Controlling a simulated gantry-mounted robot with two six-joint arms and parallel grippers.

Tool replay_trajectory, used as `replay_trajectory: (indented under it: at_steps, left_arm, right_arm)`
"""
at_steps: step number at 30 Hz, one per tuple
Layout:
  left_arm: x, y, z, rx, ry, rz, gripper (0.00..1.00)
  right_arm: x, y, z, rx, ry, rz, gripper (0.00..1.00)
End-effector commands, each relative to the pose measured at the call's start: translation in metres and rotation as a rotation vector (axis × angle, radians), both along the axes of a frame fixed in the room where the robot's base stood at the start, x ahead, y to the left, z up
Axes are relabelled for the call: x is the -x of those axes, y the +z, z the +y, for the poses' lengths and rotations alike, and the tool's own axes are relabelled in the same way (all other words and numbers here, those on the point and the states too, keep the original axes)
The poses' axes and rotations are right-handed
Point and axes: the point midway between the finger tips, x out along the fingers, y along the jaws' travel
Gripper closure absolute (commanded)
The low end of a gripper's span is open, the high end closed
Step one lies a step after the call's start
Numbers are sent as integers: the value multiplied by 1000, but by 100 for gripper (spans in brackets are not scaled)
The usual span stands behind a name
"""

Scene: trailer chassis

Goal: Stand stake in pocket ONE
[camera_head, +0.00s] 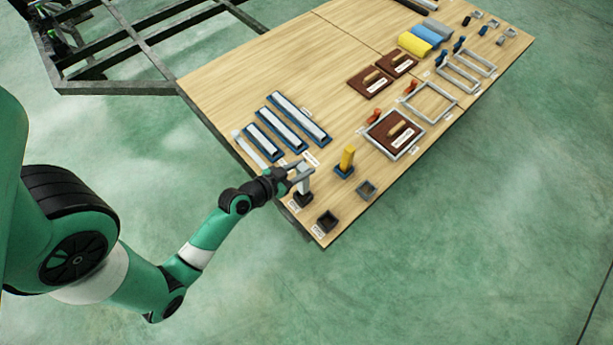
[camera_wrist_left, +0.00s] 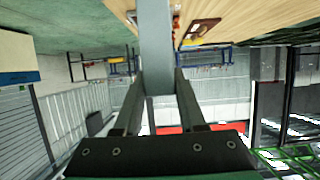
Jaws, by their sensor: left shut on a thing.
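My left gripper (camera_head: 299,173) is shut on a grey stake (camera_head: 304,184) near the front left corner of the table. The stake also shows in the left wrist view as a grey bar (camera_wrist_left: 156,45) between the two fingers. It looks about upright, with its lower end at a dark square pocket (camera_head: 303,199). I cannot tell whether that end is inside the pocket or just above it. A second dark pocket (camera_head: 327,221) stands empty at the corner. White labels lie beside both pockets, too small to read. My right gripper is not in view.
A yellow block (camera_head: 347,158) stands in a blue base close to the right of my gripper. A small grey open socket (camera_head: 367,189) lies near it. Blue trays with pale bars (camera_head: 283,128) lie behind. The wooden table (camera_head: 260,75) is clear at its back left.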

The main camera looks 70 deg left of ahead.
Motion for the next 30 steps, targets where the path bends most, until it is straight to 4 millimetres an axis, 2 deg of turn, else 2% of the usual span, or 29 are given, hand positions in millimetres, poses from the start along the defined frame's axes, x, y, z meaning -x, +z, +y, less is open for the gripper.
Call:
replay_trajectory:
  at_steps: [1, 8, 13, 19, 25, 30]
  left_arm:
    - [1, -8, 3, -1, 8, -3, 100]
    - [2, -13, 4, -1, 13, -2, 100]
    - [2, -45, 4, 1, 12, 0, 100]
    - [2, -52, 4, -1, 12, -3, 100]
    - [2, -88, 4, 1, 12, -2, 100]
    - [2, -87, 4, -1, 12, -2, 100]
  right_arm:
    - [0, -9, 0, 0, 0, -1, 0]
    - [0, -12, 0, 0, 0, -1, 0]
    - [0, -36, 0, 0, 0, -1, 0]
    - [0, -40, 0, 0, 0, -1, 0]
    - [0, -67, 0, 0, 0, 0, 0]
    - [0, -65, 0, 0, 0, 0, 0]
